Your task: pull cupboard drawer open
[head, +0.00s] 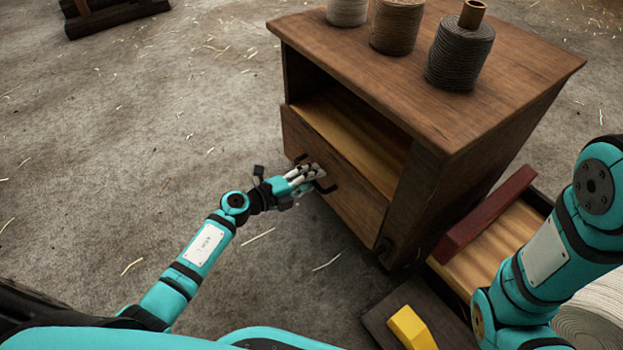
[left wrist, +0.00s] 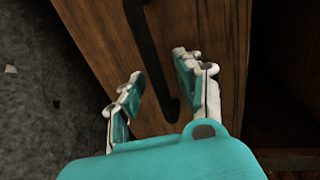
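The wooden cupboard (head: 470,105) stands at the upper right in the head view, with an open compartment above its drawer (head: 352,205). The drawer front also fills much of the left wrist view (left wrist: 225,45). Its dark bar handle (head: 329,188) is partly hidden by my left gripper (head: 312,177). In the left wrist view the handle (left wrist: 150,55) runs between the two spread finger sides of my left gripper (left wrist: 158,80), with gaps visible beside it. I cannot tell whether the drawer is fully closed or slightly out. My right gripper is out of view.
Several spools, including a dark grey one (head: 461,55), stand on the cupboard top. A wooden box with a dark red bar (head: 487,213) and a yellow block (head: 411,328) lie right of and below the cupboard. The straw-strewn floor (head: 130,120) left of the drawer is clear.

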